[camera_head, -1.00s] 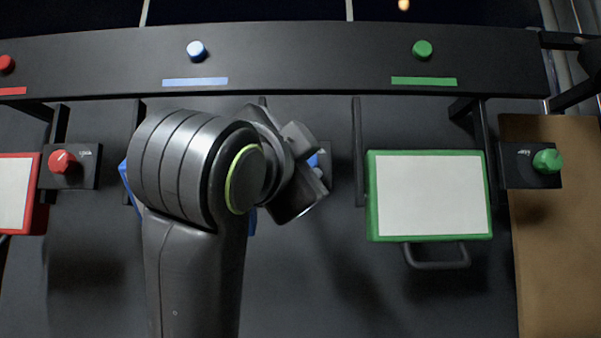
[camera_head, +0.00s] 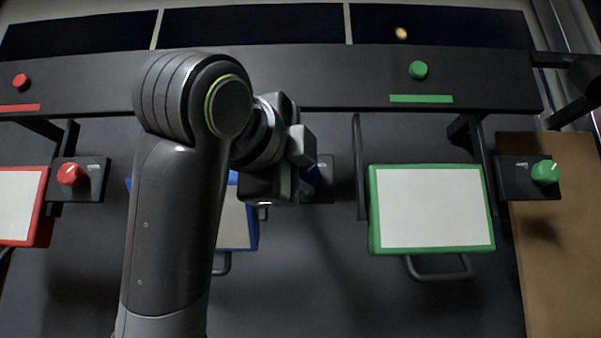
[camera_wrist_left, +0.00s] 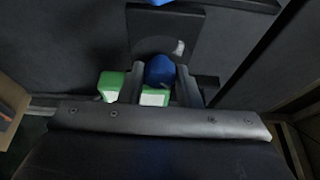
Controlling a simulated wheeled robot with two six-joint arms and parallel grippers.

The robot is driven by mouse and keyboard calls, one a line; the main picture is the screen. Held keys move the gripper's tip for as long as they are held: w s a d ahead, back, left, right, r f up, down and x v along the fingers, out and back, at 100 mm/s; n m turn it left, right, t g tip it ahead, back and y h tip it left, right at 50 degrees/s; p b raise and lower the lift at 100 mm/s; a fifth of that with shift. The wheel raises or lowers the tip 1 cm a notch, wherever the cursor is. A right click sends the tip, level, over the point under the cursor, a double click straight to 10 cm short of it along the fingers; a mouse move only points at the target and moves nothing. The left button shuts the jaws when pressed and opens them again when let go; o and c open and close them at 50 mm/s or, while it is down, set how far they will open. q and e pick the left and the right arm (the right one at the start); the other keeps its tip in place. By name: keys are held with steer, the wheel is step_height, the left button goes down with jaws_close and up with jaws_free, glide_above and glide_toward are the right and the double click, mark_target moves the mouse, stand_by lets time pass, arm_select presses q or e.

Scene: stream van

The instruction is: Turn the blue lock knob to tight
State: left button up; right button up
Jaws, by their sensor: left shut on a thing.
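The blue lock knob (camera_head: 312,175) sits on a small dark plate (camera_head: 326,188) in the middle of the head view, partly hidden by my left gripper (camera_head: 304,163). In the left wrist view the knob (camera_wrist_left: 160,71) is between the two fingers of my left gripper (camera_wrist_left: 161,82), which is shut on it. A pale mark (camera_wrist_left: 179,47) shows on the plate beside the knob. The knob's pointer and the plate's lettering are hidden or too small to read. My right gripper is not in view.
A blue-framed panel (camera_head: 250,228) is mostly behind my left arm. A green-framed panel (camera_head: 432,210) and green knob (camera_head: 545,172) stand to the right, a red knob (camera_head: 70,174) and red-framed panel (camera_head: 42,215) to the left. A dark rail (camera_head: 330,80) runs across behind.

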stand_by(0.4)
arm_select(q)
steer(key=o, duration=1)
steer(key=shift+w, duration=0.15)
steer(key=b+v, duration=1.5)
steer(key=v, duration=0.2)
steer(key=shift+s, duration=0.25)
steer(key=shift+r, duration=0.1)
